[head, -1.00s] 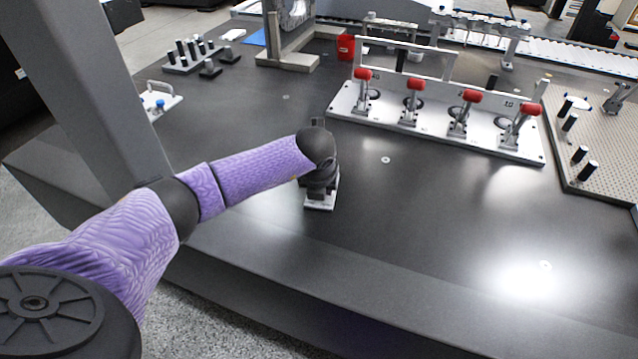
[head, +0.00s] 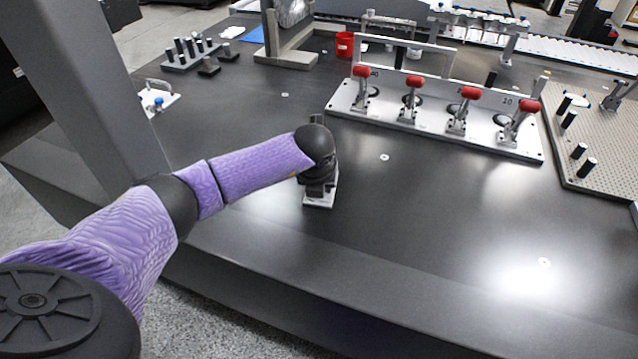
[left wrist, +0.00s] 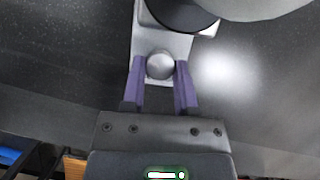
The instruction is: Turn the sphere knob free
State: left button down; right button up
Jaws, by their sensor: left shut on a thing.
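The knob (left wrist: 160,65) is a small round grey cap in the left wrist view, standing on a light metal plate (left wrist: 176,44). My left gripper (left wrist: 160,75) has its two purple fingers on either side of the knob and is shut on it. In the head view my left wrist hides the knob and most of the gripper; only the front edge of the plate (head: 319,201) shows below. Beyond the knob in the left wrist view are a black round base (left wrist: 180,14) and part of a large pale rounded body (left wrist: 250,6). My right gripper is not in view.
The plate stands on a dark table (head: 420,215), clear to its right. Behind is a fixture with red-tipped clamps (head: 430,130). A perforated board (head: 603,150) is at the right, a red cup (head: 345,45) at the back. A grey column (head: 85,90) stands left of my arm.

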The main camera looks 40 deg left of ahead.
pick_arm(q)
jog(key=c, duration=0.7)
grip_release()
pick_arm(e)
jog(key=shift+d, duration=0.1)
pick_arm(q)
jog(key=shift+o, duration=0.2)
jog(key=p+v, duration=0.5)
jog(key=v, duration=0.5)
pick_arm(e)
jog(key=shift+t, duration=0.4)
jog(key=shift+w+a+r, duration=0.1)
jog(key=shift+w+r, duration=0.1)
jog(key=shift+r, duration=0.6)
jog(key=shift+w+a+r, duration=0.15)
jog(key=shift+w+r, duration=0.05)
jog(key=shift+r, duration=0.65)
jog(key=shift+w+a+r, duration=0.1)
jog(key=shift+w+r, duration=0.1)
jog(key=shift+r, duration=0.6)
